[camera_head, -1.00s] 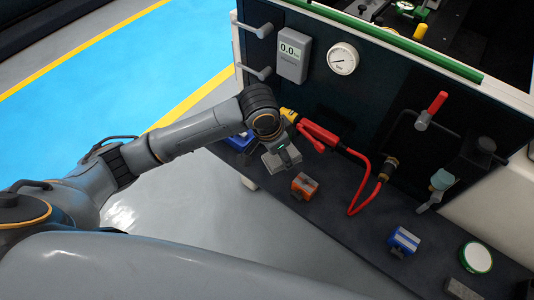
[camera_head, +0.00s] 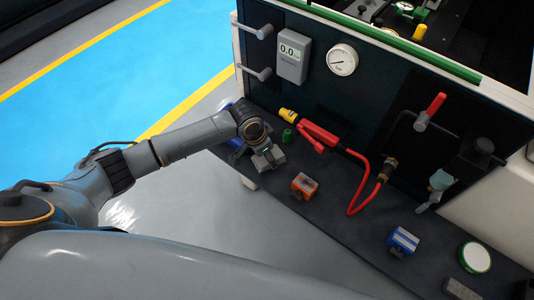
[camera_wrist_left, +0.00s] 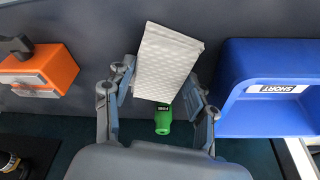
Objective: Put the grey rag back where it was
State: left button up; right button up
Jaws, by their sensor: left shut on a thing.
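The grey rag (camera_wrist_left: 166,60) is a pale, quilted rectangular pad in the left wrist view. My left gripper (camera_wrist_left: 160,85) is shut on it, with one finger on each side, and the rag sticks out beyond the fingertips. In the head view my left gripper (camera_head: 268,160) is low over the dark shelf, left of the orange box. The rag is hard to tell from the gripper there, and I cannot tell whether it touches the shelf. My right gripper is not in view.
A green bottle (camera_head: 287,137) stands close to my gripper. A blue bin (camera_wrist_left: 270,90) labelled SHORT and an orange box (camera_wrist_left: 38,70) flank the rag. A red torch-like tool (camera_head: 318,136) with its hose lies behind. A blue-white box (camera_head: 402,241) is farther right.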

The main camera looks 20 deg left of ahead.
aim_at(258, 161)
pick_arm(q)
jog(key=shift+f, duration=0.2)
jog(key=o, duration=1.1)
jog(key=shift+r, duration=0.1)
jog(key=v, duration=1.2)
jog(key=shift+d, duration=0.1)
